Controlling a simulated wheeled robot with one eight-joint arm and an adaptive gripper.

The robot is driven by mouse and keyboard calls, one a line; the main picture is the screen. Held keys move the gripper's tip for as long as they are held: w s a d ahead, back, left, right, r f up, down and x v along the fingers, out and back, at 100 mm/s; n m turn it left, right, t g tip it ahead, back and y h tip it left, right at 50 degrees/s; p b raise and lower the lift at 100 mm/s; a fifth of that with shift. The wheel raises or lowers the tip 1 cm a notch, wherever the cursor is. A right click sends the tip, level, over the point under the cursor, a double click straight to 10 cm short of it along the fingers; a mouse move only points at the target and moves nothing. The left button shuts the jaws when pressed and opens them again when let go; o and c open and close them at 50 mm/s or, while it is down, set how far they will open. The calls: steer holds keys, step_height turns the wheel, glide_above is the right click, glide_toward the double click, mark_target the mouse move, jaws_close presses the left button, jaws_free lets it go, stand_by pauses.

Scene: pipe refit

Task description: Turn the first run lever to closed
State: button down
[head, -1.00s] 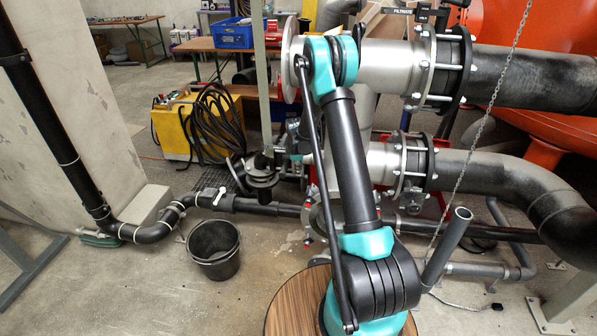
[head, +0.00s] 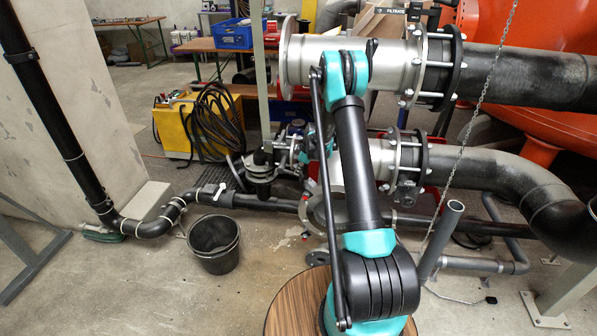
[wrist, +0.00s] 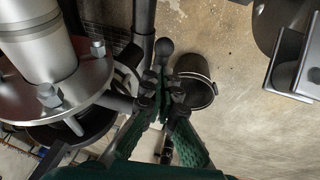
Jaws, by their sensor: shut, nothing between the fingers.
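A pale lever handle (head: 219,193) sits on the black floor pipe (head: 265,204), left of a flanged black fitting (head: 262,170). No marking shows whether it is the first run lever, and its valve position is not readable. In the wrist view my gripper (wrist: 161,76) has its green fingers together with nothing between them. A dark rounded end (wrist: 165,46) shows just past the fingertips; I cannot tell whether they touch it. In the head view my gripper is mostly hidden among fittings and my arm.
A black bucket (head: 214,246) stands on the floor before the pipe, also in the wrist view (wrist: 199,82). A large steel flange (wrist: 70,85) is close on the gripper's left. A chain (head: 464,140) hangs at right. Floor at front left is clear.

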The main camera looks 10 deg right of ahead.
steer(key=shift+d+f+y, duration=0.15)
steer(key=shift+f+y, duration=0.25)
steer(key=shift+f, duration=0.35)
steer(key=shift+a+f, duration=0.25)
steer(key=shift+f, duration=0.75)
steer(key=w+a+f, duration=0.1)
steer(key=a+f, duration=0.3)
steer(key=f, duration=0.1)
steer(key=shift+w+f, duration=0.2)
steer(key=shift+f, duration=0.05)
steer(key=shift+a, duration=0.2)
steer(key=v, duration=1.2)
